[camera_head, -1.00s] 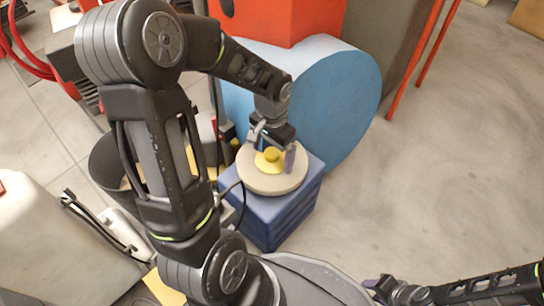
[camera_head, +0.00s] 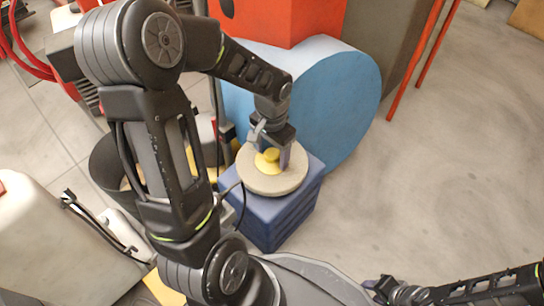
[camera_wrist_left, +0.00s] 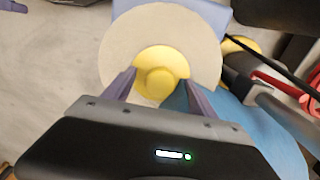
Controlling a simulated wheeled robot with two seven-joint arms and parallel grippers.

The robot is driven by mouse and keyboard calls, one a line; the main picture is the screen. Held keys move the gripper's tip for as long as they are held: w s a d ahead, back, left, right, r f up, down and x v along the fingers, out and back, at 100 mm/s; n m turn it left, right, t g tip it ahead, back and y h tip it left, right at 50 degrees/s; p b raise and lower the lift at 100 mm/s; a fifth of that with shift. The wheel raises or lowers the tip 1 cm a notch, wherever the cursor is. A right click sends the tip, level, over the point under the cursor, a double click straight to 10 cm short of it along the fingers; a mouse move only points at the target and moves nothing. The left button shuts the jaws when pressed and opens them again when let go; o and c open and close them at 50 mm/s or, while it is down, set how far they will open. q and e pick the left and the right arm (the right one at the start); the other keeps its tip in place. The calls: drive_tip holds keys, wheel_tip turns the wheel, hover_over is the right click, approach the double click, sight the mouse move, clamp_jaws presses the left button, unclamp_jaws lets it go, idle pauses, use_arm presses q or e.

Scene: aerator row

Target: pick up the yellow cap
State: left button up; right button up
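The yellow cap (camera_head: 270,157) has a wide flat base and a round raised knob. It rests on a round beige disc (camera_head: 283,186) on top of a blue box. The cap also shows in the left wrist view (camera_wrist_left: 160,65). My left gripper (camera_head: 273,158) points down over it. In the left wrist view its purple fingers (camera_wrist_left: 158,80) stand on either side of the knob, with small gaps showing, so it is open around it. My right gripper (camera_head: 375,290) is at the bottom right, away from the cap; its finger opening is unclear.
The blue box (camera_head: 285,222) carries the disc. A large light-blue rounded body (camera_head: 345,95) stands right behind it, with an orange-red block (camera_head: 270,22) above. A white container (camera_head: 40,235) is at the left. The floor on the right is clear.

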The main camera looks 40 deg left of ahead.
sight(272, 153)
use_arm(q)
drive_tip(key=shift+s+f, duration=0.15)
drive_tip(key=shift+f, duration=0.05)
drive_tip(key=c, duration=0.6)
drive_tip(key=shift+r, duration=0.35)
clamp_jaws()
wheel_tip(272, 153, up, 10)
drive_tip(key=p, duration=0.4)
drive_tip(key=shift+f+p, duration=0.25)
drive_tip(key=shift+p, duration=0.15)
